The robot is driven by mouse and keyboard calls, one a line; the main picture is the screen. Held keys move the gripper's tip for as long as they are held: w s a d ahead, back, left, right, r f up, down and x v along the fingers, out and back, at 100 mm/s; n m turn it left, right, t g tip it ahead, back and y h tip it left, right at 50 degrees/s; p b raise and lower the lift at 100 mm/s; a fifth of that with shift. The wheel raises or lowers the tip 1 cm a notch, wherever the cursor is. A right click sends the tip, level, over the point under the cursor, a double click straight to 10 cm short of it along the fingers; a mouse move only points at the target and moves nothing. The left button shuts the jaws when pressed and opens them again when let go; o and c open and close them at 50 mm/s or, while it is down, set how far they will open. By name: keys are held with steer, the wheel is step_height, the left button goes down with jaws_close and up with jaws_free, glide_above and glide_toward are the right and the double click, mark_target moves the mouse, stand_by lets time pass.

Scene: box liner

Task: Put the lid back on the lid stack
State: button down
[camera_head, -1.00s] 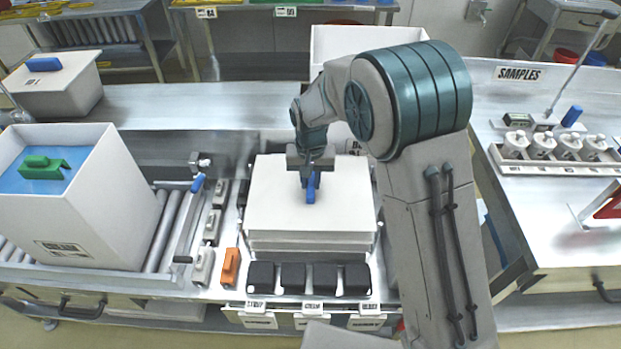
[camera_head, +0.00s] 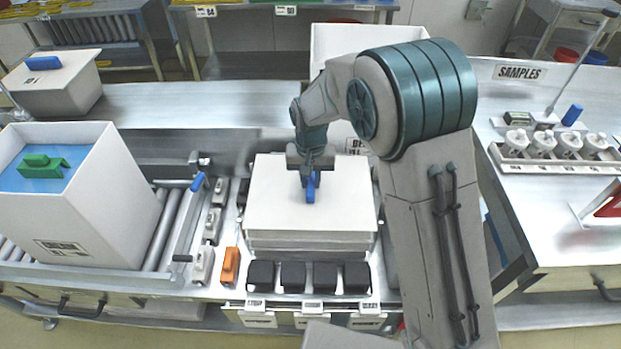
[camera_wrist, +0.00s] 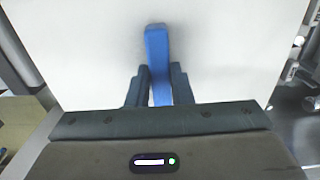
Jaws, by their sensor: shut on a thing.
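The white lid (camera_head: 270,205) with a blue handle (camera_head: 311,188) lies flat at the top of the lid stack (camera_head: 310,240) in the middle of the bench. Whether it rests fully on the lids below cannot be told. My gripper (camera_head: 308,176) points down over it and is shut on the blue handle. In the wrist view, my gripper's fingers (camera_wrist: 160,90) stand on both sides of the blue handle (camera_wrist: 157,45), with the white lid surface (camera_wrist: 90,50) around it.
A tall white box (camera_head: 110,200) with a blue lining and a green handled piece (camera_head: 43,166) stands on rollers at left. Several black blocks (camera_head: 293,277) line the stack's front. An orange piece (camera_head: 230,265) lies front left. A samples rack (camera_head: 555,165) stands at right.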

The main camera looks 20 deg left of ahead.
steer(key=c, duration=0.7)
jaws_free()
step_height(320, 180, up, 9)
steer(key=p, duration=0.5)
steer(key=shift+p, duration=0.4)
stand_by(0.7)
